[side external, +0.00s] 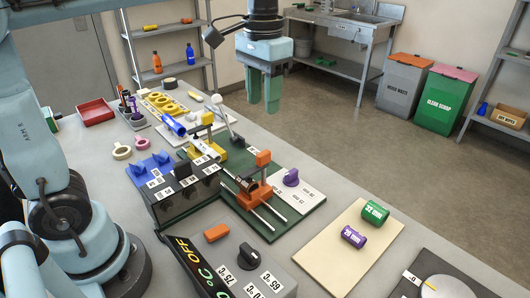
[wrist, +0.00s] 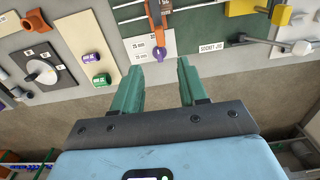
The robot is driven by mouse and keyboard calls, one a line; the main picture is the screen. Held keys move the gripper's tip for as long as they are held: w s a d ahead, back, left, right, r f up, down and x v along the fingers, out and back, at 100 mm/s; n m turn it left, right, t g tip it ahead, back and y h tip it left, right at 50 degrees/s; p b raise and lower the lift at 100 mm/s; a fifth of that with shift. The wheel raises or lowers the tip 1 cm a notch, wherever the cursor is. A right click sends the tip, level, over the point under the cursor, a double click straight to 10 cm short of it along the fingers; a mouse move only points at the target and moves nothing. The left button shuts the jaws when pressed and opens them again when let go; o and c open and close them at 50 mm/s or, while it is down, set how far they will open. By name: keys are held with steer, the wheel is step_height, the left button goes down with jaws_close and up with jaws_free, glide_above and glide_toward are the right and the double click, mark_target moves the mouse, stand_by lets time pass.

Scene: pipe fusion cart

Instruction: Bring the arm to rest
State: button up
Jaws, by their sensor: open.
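My gripper (side external: 265,92) is raised in the air above the back right edge of the cart top (side external: 330,205). Its two green fingers hang down, parted, with nothing between them. In the wrist view my gripper (wrist: 160,85) shows the same open gap, with the grey floor behind it. The fingers touch nothing.
The fusion jig (side external: 262,195) with an orange clamp stands on a green plate below. A beige board (side external: 345,255) holds a green and a purple cylinder. A control box (side external: 240,265) sits at the front. Waste bins (side external: 405,80) and a sink stand behind, beyond open floor.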

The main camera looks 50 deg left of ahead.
stand_by(0.3)
steer(key=s+a+f+t, duration=0.2)
steer(key=s+f+t, duration=0.5)
steer(key=f, duration=0.3)
steer(key=shift+s+a, duration=0.15)
steer(key=shift+a, duration=0.25)
stand_by(0.6)
